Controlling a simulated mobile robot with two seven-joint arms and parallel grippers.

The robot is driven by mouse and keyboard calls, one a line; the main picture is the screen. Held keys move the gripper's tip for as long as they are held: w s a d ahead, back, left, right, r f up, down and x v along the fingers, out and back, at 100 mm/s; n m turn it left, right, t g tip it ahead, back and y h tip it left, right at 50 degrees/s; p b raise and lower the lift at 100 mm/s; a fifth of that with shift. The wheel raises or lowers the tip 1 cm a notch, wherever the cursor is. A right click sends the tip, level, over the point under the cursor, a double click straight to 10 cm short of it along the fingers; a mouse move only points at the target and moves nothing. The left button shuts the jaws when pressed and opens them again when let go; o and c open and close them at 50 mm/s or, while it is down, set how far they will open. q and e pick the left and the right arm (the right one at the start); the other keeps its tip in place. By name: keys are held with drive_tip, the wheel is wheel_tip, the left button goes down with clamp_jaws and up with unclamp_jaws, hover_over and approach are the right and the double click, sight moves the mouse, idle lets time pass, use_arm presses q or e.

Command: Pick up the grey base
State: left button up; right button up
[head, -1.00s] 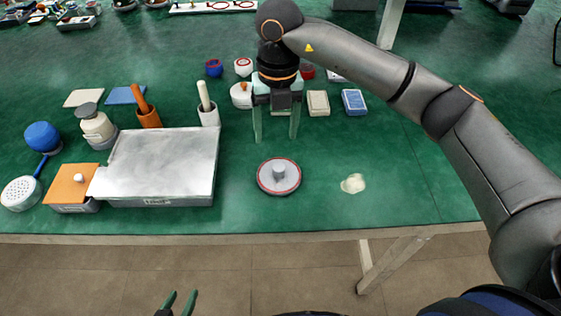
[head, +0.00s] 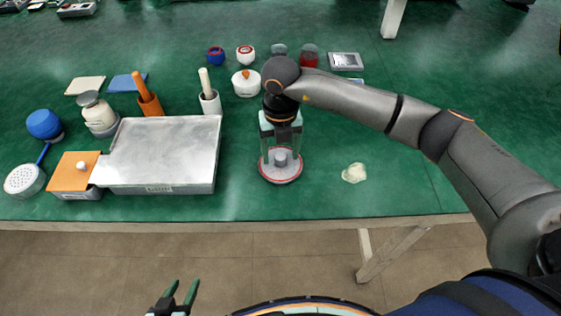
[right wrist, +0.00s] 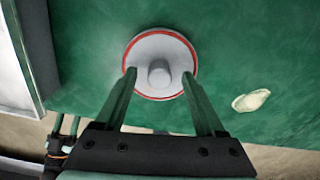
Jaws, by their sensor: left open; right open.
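The grey base (head: 281,168) is a round grey disc with a red ring and a short upright knob in its middle. It lies on the green table in front of my right arm, and also shows in the right wrist view (right wrist: 160,52). My right gripper (head: 281,152) is open above the base, pointing down. In the right wrist view its fingers (right wrist: 160,75) stand on either side of the knob, apart from it. Whether the fingertips touch the disc cannot be told. My left gripper (head: 181,292) is open and empty, in front of the table's near edge.
A large grey metal box (head: 165,150) stands close to the left of the base. A small pale lump (head: 354,173) lies to its right. A white pot (head: 246,82) and a white holder with a pestle (head: 209,100) stand behind. The table's right side is mostly clear.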

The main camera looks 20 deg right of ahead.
drive_tip(key=shift+f, duration=0.35)
drive_tip(key=shift+c, duration=0.4)
clamp_jaws()
